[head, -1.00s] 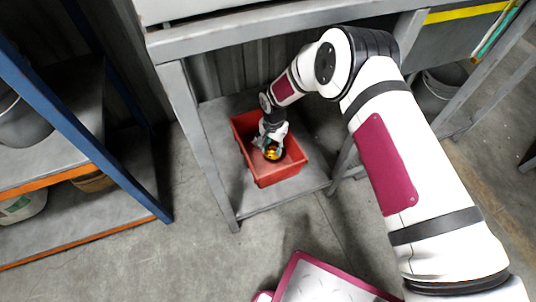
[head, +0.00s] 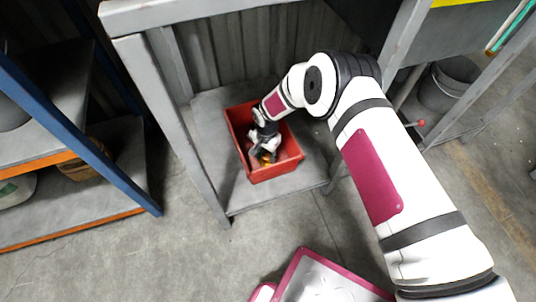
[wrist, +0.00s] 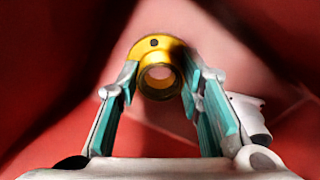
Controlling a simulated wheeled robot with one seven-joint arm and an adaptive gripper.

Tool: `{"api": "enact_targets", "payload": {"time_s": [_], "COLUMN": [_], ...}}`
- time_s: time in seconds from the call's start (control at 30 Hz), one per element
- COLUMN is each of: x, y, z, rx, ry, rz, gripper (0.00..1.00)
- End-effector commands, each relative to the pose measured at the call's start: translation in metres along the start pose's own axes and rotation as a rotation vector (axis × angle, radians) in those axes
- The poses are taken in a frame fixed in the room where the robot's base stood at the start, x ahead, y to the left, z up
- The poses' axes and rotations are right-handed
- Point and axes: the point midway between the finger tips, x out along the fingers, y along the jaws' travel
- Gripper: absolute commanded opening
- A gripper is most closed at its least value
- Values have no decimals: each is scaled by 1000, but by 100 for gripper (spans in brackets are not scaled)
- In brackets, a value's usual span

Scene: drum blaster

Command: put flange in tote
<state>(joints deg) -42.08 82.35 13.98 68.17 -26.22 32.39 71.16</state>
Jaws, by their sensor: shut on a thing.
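The yellow, ring-shaped flange (wrist: 177,50) has a round central opening and a small dark hole in its rim. My gripper (wrist: 160,78) is shut on it, with a teal-padded finger on each side. In the head view my gripper (head: 263,153) points down inside the red tote (head: 277,174), and only a small yellow part of the flange (head: 264,161) shows. The tote's red walls surround the gripper in the wrist view. I cannot tell whether the flange touches the tote floor.
The tote stands on the low grey shelf (head: 208,130) of a metal bench, with bench legs (head: 172,125) at the sides. A blue-and-orange rack (head: 95,150) stands at left. A grey bucket (head: 442,88) is at right. A white shape (wrist: 248,112) shows beside the right finger.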

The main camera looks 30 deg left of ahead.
Motion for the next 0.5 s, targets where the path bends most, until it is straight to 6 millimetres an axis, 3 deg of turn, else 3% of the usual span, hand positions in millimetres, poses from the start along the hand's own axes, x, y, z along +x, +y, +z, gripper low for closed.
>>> {"api": "enact_targets", "payload": {"time_s": [0.07, 0.1, 0.17, 0.5], "x": [2, 3, 2, 0], "y": [0, 0, 0, 0], "z": [0, 0, 0, 0], "rx": [0, 0, 0, 0], "ry": [0, 0, 0, 0], "rz": [0, 1, 1, 0], "gripper": [0, 38, 52, 54]}}
